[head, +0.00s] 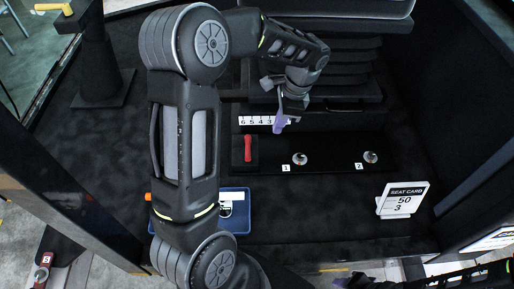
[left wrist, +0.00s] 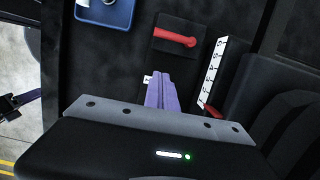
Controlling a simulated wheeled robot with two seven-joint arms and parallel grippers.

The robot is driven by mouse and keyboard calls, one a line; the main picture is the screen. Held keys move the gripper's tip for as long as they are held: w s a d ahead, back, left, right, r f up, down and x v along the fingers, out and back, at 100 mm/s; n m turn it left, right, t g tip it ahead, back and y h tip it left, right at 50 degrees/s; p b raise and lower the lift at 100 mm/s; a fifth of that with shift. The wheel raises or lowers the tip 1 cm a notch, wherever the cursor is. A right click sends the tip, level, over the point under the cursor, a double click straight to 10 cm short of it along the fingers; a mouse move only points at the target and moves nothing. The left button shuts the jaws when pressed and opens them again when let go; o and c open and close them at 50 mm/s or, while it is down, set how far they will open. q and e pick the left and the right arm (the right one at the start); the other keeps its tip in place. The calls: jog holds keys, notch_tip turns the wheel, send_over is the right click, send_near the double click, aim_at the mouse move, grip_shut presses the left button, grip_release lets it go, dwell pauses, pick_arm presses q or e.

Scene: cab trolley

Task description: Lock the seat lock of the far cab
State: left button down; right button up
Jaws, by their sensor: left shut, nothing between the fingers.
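The red lever (head: 248,148) stands on a black block at the left of the cab's dark console. In the left wrist view the red lever (left wrist: 175,37) lies across its block, pointing right. A white number strip (head: 256,120) runs behind it; in the left wrist view the strip (left wrist: 213,70) has a red marker (left wrist: 208,109) near its lower end. My left gripper (head: 280,123), with purple fingers, is shut and empty in front of the strip, right of the lever and apart from it. The shut fingers (left wrist: 160,90) hide part of the console.
Knobs labelled 1 (head: 299,158) and 2 (head: 370,157) sit right of the lever. A seat card (head: 402,200) reading 50 and 3 stands at the right. A blue tray (head: 243,232) lies partly behind my left arm. The black seat base (head: 345,92) rises behind the strip.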

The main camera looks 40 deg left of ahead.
aim_at(248, 149)
pick_arm(q)
jog(key=shift+f, duration=0.1)
dwell(0.3)
jog(key=s+a+f, duration=0.1)
jog(key=f, duration=0.2)
jog(key=s+a+f+p, duration=0.1)
jog(key=a+f, duration=0.1)
jog(key=f, duration=0.2)
jog(key=s+a+f+p, duration=0.1)
jog(key=s+f, duration=0.1)
jog(key=f, duration=0.1)
jog(key=shift+a+f, duration=0.15)
jog(key=shift+a, duration=0.2)
jog(key=shift+s+a, duration=0.1)
jog(key=shift+s, duration=0.1)
